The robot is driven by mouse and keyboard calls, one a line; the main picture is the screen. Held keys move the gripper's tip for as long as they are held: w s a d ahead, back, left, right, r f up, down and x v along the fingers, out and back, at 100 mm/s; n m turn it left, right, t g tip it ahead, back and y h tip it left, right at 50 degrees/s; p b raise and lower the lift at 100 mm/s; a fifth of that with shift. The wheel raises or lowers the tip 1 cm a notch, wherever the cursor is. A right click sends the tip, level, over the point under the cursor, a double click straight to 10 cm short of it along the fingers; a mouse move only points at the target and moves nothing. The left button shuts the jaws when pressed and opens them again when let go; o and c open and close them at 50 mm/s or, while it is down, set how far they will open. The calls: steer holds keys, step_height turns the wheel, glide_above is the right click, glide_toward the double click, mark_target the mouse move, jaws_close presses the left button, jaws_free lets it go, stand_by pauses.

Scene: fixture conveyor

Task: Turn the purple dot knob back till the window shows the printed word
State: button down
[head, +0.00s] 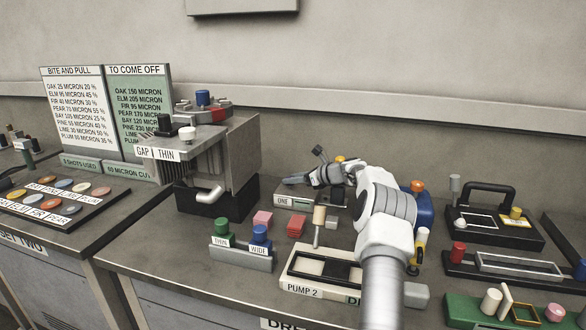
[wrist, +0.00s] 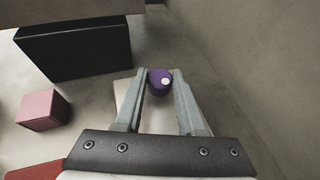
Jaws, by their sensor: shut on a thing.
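The purple knob (wrist: 157,87) with a white dot shows in the wrist view, between the fingertips of my gripper (wrist: 160,76). The gripper is shut on it, one finger on each side. The white dot faces right of the knob's middle. A white label or window (head: 285,201) on that box's front carries small dark letters that I cannot read surely.
A pink block (wrist: 43,110) and a dark block (wrist: 75,47) stand left of the knob in the wrist view. A grey machine (head: 240,150) stands left.

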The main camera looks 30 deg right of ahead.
steer(key=shift+f+n+g+y+p, duration=0.1)
steer(key=shift+n+g+y+p, duration=0.4)
steer(key=shift+p, duration=1.15)
steer(key=c, duration=0.5)
jaws_free()
steer(key=shift+s+d+r, duration=0.35)
steer(key=shift+s+r, duration=0.05)
steer(key=shift+s, duration=0.05)
steer(key=p+v, duration=0.1)
steer(key=v, duration=1.5)
steer(key=shift+f, duration=0.4)
steer(key=shift+s, duration=0.1)
